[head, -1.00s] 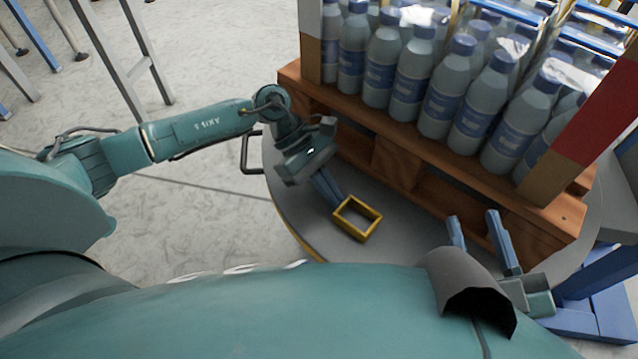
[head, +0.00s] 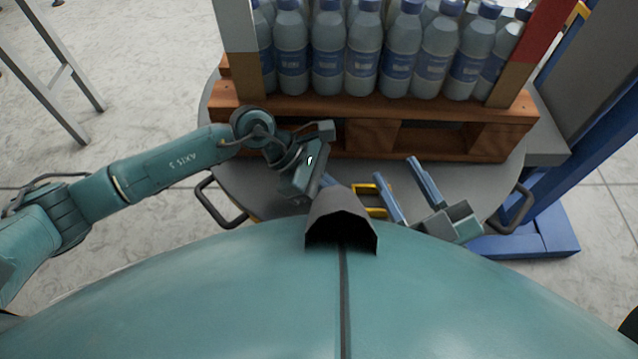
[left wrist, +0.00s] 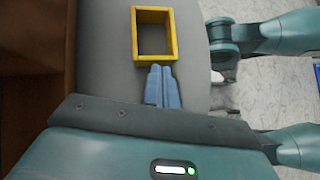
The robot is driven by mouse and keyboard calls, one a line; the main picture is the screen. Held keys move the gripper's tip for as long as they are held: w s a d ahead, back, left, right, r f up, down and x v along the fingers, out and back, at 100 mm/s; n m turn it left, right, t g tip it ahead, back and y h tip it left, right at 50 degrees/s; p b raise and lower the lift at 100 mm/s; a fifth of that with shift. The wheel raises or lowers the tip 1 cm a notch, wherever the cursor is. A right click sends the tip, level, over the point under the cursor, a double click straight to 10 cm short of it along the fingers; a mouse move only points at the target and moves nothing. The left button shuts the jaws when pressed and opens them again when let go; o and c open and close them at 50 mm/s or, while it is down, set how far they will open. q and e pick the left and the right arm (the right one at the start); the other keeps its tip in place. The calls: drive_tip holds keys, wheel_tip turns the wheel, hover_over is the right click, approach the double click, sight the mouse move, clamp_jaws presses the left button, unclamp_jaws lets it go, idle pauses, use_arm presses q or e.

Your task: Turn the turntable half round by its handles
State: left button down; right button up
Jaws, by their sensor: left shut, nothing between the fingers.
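The turntable (head: 460,188) is a grey disc carrying a wooden pallet of bottles. A yellow rectangular handle (head: 372,188) is at its near edge, partly hidden by my own body and gripper; it shows whole in the left wrist view (left wrist: 138,38). Dark bar handles stick out at the left (head: 208,203) and right (head: 521,212). My left gripper (left wrist: 160,68) is shut and empty, its tips at the yellow handle's near bar; I cannot tell if they touch. Its fingers are mostly hidden in the head view. My right gripper (head: 396,169) is open and empty, just right of the yellow handle.
The pallet (head: 370,137) with several blue-capped bottles (head: 362,55) fills the far side, between corner posts. A blue column with a foot (head: 525,238) stands close at the right. A grey frame (head: 62,85) stands at the far left.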

use_arm(q)
drive_tip(key=shift+d, duration=0.6)
use_arm(e)
drive_tip(key=shift+r, duration=0.1)
use_arm(q)
drive_tip(key=shift+a, duration=0.1)
